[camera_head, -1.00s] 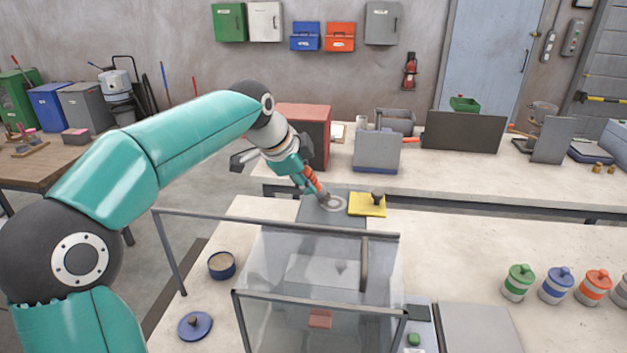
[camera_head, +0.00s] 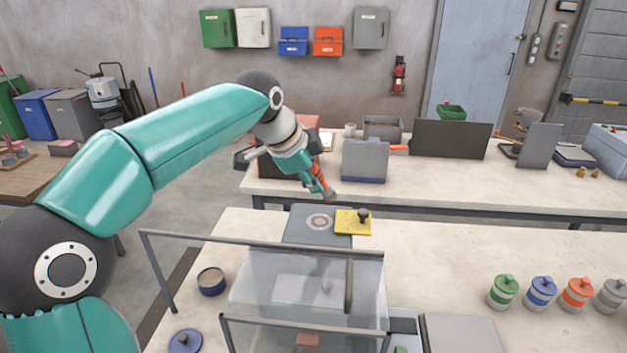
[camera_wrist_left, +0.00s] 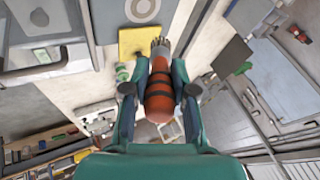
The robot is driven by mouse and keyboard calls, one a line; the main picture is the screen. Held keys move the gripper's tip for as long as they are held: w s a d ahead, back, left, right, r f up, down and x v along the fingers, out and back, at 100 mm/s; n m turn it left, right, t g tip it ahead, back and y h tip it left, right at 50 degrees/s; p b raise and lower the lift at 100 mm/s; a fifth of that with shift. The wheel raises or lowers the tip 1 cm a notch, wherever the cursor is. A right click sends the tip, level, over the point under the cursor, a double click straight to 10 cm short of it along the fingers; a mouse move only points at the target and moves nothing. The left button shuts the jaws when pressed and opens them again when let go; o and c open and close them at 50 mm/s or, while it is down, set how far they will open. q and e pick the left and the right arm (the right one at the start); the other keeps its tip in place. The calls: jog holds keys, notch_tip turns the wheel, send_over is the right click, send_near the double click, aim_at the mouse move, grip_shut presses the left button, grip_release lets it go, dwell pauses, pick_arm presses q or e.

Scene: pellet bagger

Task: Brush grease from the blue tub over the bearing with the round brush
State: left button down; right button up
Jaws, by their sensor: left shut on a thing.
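My left gripper (camera_head: 312,172) is shut on the round brush (camera_head: 319,181), around its orange, black-banded handle. The brush also shows in the left wrist view (camera_wrist_left: 160,92), its bristles pointing away from the gripper. In the head view the brush tip is above and beyond the bearing (camera_head: 319,221), apart from it. The bearing is a pale ring on a grey block; part of it shows in the wrist view (camera_wrist_left: 143,9). The blue tub (camera_head: 211,284) stands open on the near table at left, with pale contents. Its blue lid (camera_head: 185,341) lies in front. My right gripper is out of view.
A yellow plate with a dark knob (camera_head: 347,227) lies beside the bearing. Several lidded pots (camera_head: 541,291) stand at right. The table's middle right is clear.

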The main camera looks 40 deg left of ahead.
pick_arm(q)
jog(key=shift+r, duration=1)
jog(key=shift+f+b, duration=0.35)
jog(key=shift+f, duration=0.05)
